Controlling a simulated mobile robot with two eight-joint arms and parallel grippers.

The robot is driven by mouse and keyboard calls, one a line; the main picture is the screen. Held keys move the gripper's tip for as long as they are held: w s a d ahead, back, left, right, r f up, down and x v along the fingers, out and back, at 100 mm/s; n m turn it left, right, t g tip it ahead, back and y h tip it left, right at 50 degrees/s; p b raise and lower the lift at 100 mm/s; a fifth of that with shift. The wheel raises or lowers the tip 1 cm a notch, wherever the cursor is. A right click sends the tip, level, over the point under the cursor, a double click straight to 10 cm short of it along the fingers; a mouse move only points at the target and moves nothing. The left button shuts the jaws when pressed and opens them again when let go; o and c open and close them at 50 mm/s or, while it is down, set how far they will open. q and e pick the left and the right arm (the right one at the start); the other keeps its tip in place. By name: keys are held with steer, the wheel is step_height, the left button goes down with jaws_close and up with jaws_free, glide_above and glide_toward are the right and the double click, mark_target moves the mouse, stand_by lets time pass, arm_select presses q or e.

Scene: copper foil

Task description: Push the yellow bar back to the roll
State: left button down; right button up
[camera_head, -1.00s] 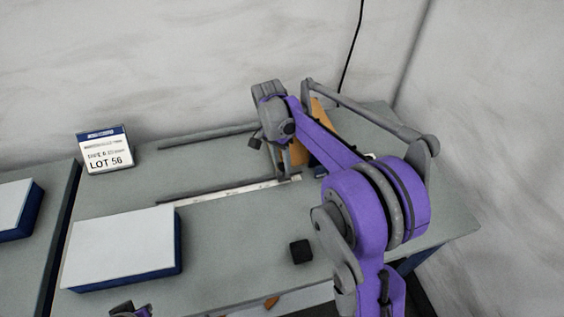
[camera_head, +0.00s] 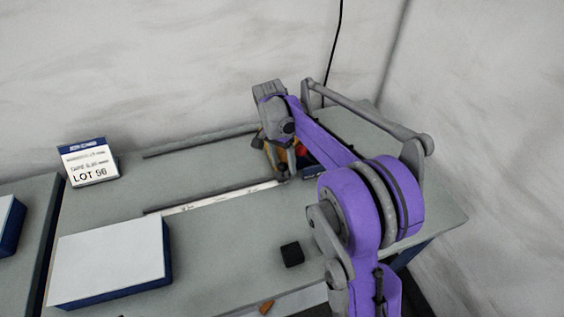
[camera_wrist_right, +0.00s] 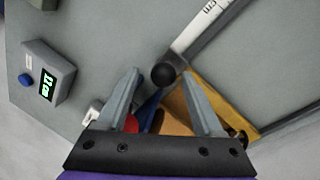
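The yellow bar (camera_wrist_right: 207,97) lies across the end of the dark rails in the right wrist view, mostly behind a finger. A small part of the yellow bar (camera_head: 261,141) shows under my wrist in the head view. A round black knob (camera_wrist_right: 163,75) is between my right fingertips. The copper-coloured roll (camera_wrist_right: 172,126) is beside the bar, partly hidden by the fingers. My right gripper (camera_wrist_right: 161,72) is open around the knob; contact cannot be told. In the head view, my right gripper (camera_head: 282,163) is largely hidden by its arm. My left gripper is not in view.
Two rails (camera_head: 205,138) run left across the table, with a white cm scale (camera_head: 222,197) along the front one. A display box (camera_wrist_right: 47,74) and red part (camera_wrist_right: 131,123) are nearby. A black block (camera_head: 292,253), white-topped box (camera_head: 110,265) and lot sign (camera_head: 89,162) stand clear.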

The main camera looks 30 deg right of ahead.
steer(key=shift+a, duration=0.1)
steer(key=shift+w+r, duration=0.1)
steer(key=shift+r, duration=0.15)
step_height(320, 180, up, 10)
steer(key=w, duration=0.1)
steer(key=shift+w+a+p, duration=0.35)
steer(key=shift+w, duration=0.05)
steer(key=shift+r, duration=0.1)
steer(key=s+a+f+n+t, duration=0.2)
steer(key=s+a+f+n, duration=0.1)
steer(key=s, duration=0.4)
steer(key=s+a+f+n+t, duration=0.3)
steer(key=s+a+f+n, duration=0.1)
steer(key=s+a+n, duration=0.1)
steer(key=s+a+f+n+t, duration=0.2)
steer(key=s+a+f+n, duration=0.1)
steer(key=s, duration=0.6)
steer(key=shift+s+a+f+n+y, duration=0.2)
steer(key=shift+a+n, duration=0.25)
steer(key=shift+n, duration=0.2)
steer(key=shift+s+a+f+n+y, duration=0.1)
steer(key=shift+a+n+y, duration=0.1)
steer(key=shift+a+n, duration=0.35)
steer(key=shift+s+f+n+t, duration=0.15)
steer(key=shift+f+n+t, duration=0.05)
steer(key=shift+n+t, duration=0.1)
